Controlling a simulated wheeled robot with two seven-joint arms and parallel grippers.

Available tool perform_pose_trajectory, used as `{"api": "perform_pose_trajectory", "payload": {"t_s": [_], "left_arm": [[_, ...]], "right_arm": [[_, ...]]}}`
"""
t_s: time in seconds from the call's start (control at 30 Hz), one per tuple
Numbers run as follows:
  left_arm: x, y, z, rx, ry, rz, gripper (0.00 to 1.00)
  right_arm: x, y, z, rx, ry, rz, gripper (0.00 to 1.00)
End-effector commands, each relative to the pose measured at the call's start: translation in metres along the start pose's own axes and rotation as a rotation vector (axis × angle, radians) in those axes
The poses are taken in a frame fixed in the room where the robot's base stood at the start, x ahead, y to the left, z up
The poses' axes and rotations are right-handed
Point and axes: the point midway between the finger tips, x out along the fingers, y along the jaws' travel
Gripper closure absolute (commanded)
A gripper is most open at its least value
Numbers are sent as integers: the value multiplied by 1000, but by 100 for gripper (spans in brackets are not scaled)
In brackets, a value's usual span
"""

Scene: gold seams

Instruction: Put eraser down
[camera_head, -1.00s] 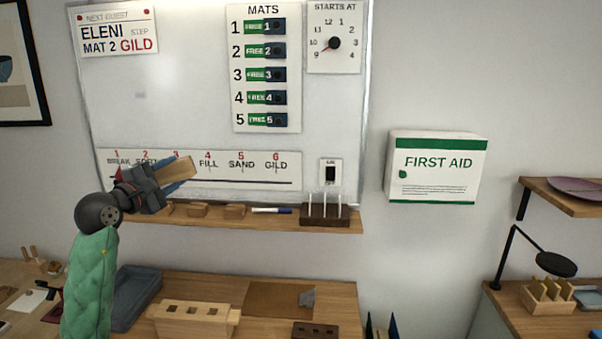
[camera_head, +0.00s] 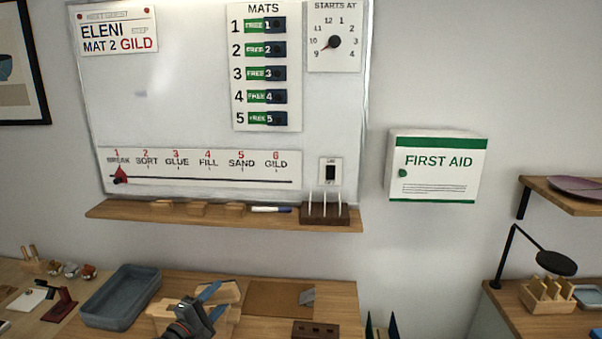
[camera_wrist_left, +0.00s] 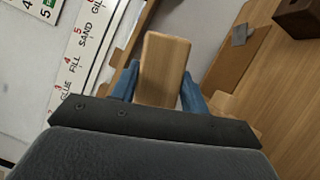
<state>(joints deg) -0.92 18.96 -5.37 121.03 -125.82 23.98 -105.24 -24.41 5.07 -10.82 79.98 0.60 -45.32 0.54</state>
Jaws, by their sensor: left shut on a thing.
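The eraser (camera_wrist_left: 165,70) is a light wooden block, seen between the blue fingers in the left wrist view. My left gripper (camera_head: 214,299) is shut on it. In the head view the eraser (camera_head: 229,291) is partly hidden by the fingers, and the gripper is low in front of the whiteboard ledge (camera_head: 120,210), over the wooden bench area. I cannot tell whether the eraser touches anything beneath it. The whiteboard (camera_head: 190,100) stands behind, above the ledge. My right gripper is not in view.
The ledge holds small wooden pieces (camera_head: 197,209), a marker (camera_head: 271,209) and a dark holder (camera_head: 324,213). A light wooden block with holes (camera_head: 165,312) lies partly behind my gripper. A grey-blue tray (camera_head: 120,297) is to its left. A brown mat (camera_head: 268,298) is to its right.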

Motion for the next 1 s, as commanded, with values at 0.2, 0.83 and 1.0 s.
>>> {"api": "perform_pose_trajectory", "payload": {"t_s": [0.2, 0.83, 1.0], "left_arm": [[-24, -48, 5, 1, 0, -3, 92], [-31, -76, 11, -3, -49, -12, 92], [-34, -80, 13, -6, -61, -15, 92]], "right_arm": [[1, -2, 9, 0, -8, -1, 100], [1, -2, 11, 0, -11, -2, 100], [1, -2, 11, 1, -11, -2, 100]]}}
